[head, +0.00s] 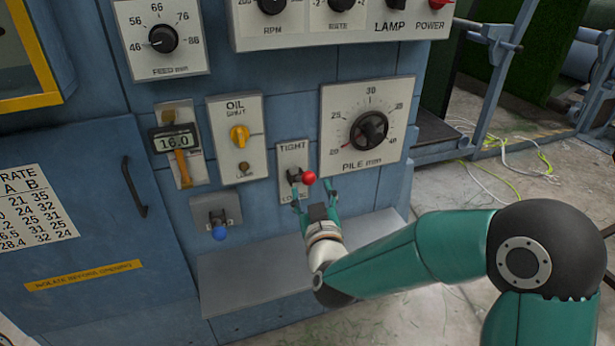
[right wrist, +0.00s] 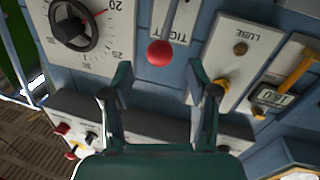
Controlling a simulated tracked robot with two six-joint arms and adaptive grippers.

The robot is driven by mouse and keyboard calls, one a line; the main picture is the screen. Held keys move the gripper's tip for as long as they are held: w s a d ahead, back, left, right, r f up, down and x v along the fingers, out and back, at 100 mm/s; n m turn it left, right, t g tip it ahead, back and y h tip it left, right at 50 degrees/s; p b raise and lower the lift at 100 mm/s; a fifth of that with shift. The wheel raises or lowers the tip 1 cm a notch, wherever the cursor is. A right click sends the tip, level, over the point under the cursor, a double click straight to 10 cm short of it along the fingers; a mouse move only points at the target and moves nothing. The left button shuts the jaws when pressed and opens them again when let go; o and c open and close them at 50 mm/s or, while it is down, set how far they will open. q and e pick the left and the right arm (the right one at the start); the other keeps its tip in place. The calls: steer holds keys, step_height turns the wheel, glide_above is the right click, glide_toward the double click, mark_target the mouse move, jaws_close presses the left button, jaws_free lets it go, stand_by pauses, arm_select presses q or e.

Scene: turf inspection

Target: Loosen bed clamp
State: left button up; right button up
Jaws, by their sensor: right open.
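The bed clamp is a small pale plate (head: 291,160) marked TIGHT at its top and LOOSE at its bottom. Its short lever ends in a red ball knob (head: 309,177), which stands out from the plate at mid-height. In the right wrist view the red knob (right wrist: 160,53) is ahead of the gap between my fingers, apart from both. My right gripper (head: 315,194) is open and empty, just below the knob. The lower lettering is partly covered by a finger. My left gripper is not in view.
The PILE dial (head: 369,130) is close right of the clamp. The OIL plate (head: 237,138), a 16.0 readout (head: 175,142) and a blue-knobbed valve (head: 219,231) are to the left. A grey ledge (head: 250,278) juts out below. Cables (head: 500,150) lie on the floor at right.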

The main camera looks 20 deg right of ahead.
mark_target(309, 183)
steer(key=w, duration=0.3)
steer(key=w+d, duration=0.1)
steer(key=w, duration=0.1)
steer(key=shift+w, duration=0.35)
jaws_close()
steer(key=shift+a, duration=0.1)
